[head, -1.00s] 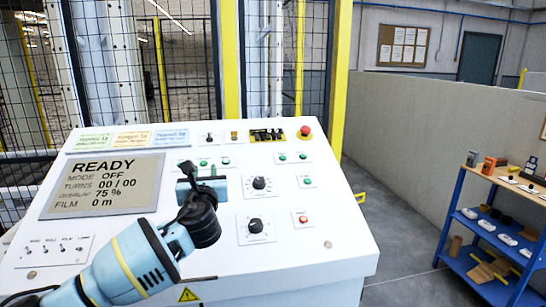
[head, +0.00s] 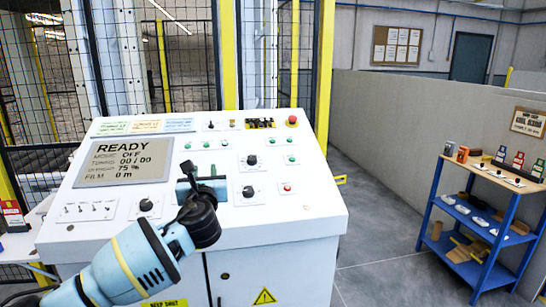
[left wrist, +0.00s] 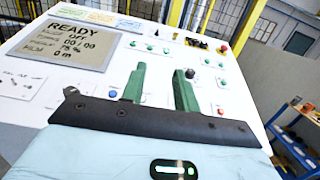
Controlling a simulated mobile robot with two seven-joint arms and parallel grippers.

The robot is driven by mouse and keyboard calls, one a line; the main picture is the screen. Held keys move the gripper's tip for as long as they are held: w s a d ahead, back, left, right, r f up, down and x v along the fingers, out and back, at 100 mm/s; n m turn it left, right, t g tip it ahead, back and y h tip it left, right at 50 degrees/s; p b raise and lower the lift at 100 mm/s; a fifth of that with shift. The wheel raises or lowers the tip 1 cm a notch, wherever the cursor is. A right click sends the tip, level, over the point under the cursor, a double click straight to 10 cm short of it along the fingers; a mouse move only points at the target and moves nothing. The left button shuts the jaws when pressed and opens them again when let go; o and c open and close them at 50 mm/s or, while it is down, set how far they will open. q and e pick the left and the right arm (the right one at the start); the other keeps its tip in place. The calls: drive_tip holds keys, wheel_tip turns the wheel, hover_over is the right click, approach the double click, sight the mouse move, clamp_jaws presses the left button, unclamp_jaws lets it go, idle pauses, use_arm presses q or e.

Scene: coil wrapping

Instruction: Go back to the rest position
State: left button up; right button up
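My left gripper (head: 202,184) is in front of the white control console (head: 290,222), above its sloped panel. In the left wrist view the two green fingers of my left gripper (left wrist: 161,90) stand apart with nothing between them. The console screen (head: 124,162) reads READY, MODE OFF, TURNS 00/00, 75 % and FILM 0 m. Black knobs (head: 252,160) and green buttons lie on the panel to the right of the gripper. A red button (head: 292,120) sits at the panel's top right. My right gripper is in neither view.
A blue shelf rack (head: 433,197) with several small items stands at the right. A grey wall (head: 400,115) runs behind it. Mesh fencing with yellow posts (head: 325,75) stands behind the console. The grey floor (head: 375,220) between console and rack is clear.

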use_arm(q)
drive_tip(key=s+d+f+n+g+h, duration=0.1)
drive_tip(key=s+d+f+n+h, duration=0.1)
drive_tip(key=f, duration=0.6)
drive_tip(key=s+d+f+n+g+h, duration=0.1)
drive_tip(key=s+d+f+n+g, duration=0.1)
drive_tip(key=f, duration=0.5)
drive_tip(key=s+d+f+n+g+h, duration=0.1)
drive_tip(key=s+f+n+g+h, duration=0.1)
drive_tip(key=s+f+n, duration=0.6)
drive_tip(key=s+d+f+n+g+h, duration=0.15)
drive_tip(key=s+f+n, duration=0.25)
drive_tip(key=s+f, duration=0.85)
drive_tip(key=s+a+f+n+g, duration=0.1)
drive_tip(key=s+a+f+n, duration=0.2)
drive_tip(key=s, duration=0.4)
drive_tip(key=s+a+f+n, duration=0.3)
drive_tip(key=s+f+n, duration=0.2)
drive_tip(key=s+n, duration=0.2)
drive_tip(key=s+a+f+n+g+y, duration=0.1)
drive_tip(key=s+a+f+n, duration=0.3)
drive_tip(key=s, duration=0.5)
drive_tip(key=shift+s+f+n+g, duration=0.2)
drive_tip(key=shift+f+n+g, duration=0.2)
drive_tip(key=shift+n, duration=0.4)
drive_tip(key=shift+d, duration=0.1)
